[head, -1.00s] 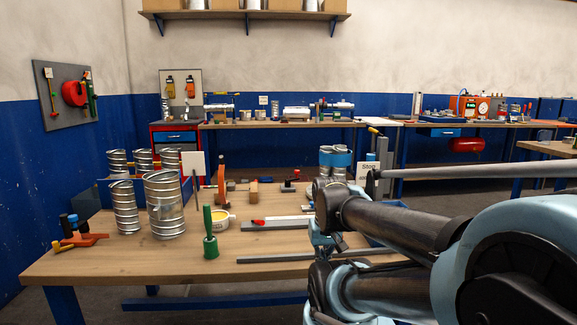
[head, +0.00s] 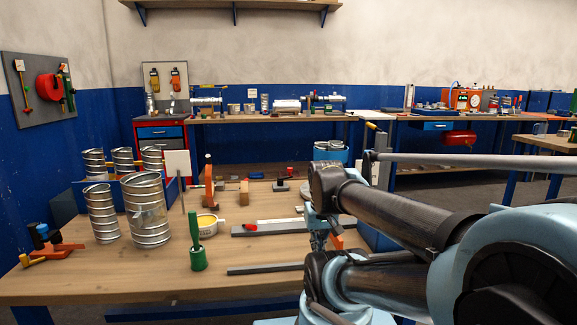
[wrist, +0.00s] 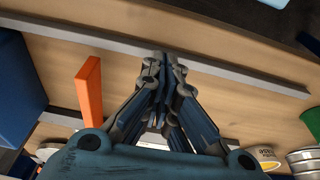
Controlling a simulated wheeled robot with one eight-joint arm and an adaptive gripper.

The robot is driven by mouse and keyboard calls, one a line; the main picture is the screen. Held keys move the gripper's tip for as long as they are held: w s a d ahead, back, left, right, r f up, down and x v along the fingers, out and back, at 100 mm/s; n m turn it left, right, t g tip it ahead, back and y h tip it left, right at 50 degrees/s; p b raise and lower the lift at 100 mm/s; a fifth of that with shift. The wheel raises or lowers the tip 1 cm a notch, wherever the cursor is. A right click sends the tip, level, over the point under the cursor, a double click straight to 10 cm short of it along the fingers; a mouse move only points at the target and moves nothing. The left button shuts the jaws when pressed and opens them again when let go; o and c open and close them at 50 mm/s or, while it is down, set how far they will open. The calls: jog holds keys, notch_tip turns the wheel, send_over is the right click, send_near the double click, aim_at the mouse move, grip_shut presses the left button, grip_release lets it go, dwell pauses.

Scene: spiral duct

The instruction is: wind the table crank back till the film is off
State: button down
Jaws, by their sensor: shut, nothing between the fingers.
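My gripper (wrist: 165,62) shows in the wrist view with its fingers together and nothing between them. The fingertips are over the wooden bench top (wrist: 215,85), close to a long grey bar (wrist: 235,72) in the picture; I cannot tell if they touch it. In the head view my own arm hides most of the gripper and the right part of the bench. I cannot make out the table crank or the film for certain. A small dark fixture with a red part (head: 283,185) stands on the bench's far side; I cannot tell what it is.
Spiral ducts (head: 147,212) stand at the bench's left. An orange upright piece (wrist: 90,90) and a blue box (wrist: 15,75) are left of my gripper. A back bench (head: 270,117) holds machines.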

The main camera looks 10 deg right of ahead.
jog(key=w+r, duration=0.7)
jog(key=w, duration=0.5)
jog(key=w+r+n, duration=0.1)
jog(key=w+r, duration=0.5)
jog(key=w, duration=0.5)
jog(key=w+r, duration=0.7)
jog(key=w, duration=0.5)
jog(key=w+f+t, duration=0.1)
jog(key=w+f, duration=0.2)
jog(key=w, duration=1.5)
jog(key=w+f, duration=0.3)
jog(key=w, duration=1.5)
jog(key=x, duration=1)
jog(key=shift+s+d+n+y, duration=0.15)
jog(key=shift+s+d, duration=0.1)
jog(key=shift+s, duration=0.65)
jog(key=shift+s+d+n+y, duration=0.15)
jog(key=shift+s+d, duration=0.1)
jog(key=shift+s, duration=0.65)
